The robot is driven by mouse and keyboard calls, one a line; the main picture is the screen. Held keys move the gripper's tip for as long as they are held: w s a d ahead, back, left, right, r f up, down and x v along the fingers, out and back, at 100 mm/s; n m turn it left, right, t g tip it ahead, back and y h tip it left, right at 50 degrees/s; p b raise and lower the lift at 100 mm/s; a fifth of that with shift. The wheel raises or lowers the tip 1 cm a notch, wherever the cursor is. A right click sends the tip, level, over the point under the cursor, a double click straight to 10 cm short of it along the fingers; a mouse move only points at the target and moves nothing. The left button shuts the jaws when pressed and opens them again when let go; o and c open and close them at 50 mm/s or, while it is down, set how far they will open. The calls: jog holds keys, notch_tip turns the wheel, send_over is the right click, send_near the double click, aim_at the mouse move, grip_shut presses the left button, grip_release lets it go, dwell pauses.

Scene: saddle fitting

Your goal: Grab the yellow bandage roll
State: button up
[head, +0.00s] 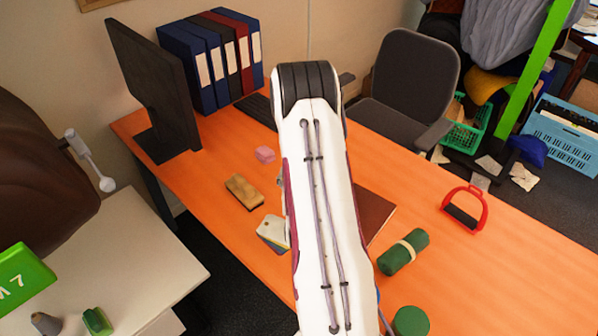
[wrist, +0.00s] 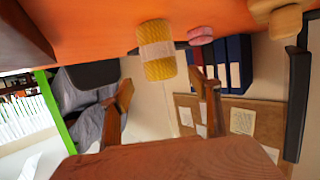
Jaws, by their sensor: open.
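The yellow bandage roll (wrist: 158,70) with a pale band around its middle shows in the wrist view, against the orange table (wrist: 105,30), which appears at the top of that tilted picture. My gripper (wrist: 167,88) is open, with its brown fingers apart and nothing between them. In the head view my white arm hides the roll and the gripper.
A monitor (head: 155,85) and binders (head: 190,65) stand behind. The right side is mostly clear.

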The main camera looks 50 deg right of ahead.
jog(key=shift+w+d+f, duration=0.15)
jog(key=shift+w+d, duration=0.2)
jog(key=shift+x, duration=2.6)
jog(key=shift+w, duration=0.1)
jog(key=c, duration=1.3)
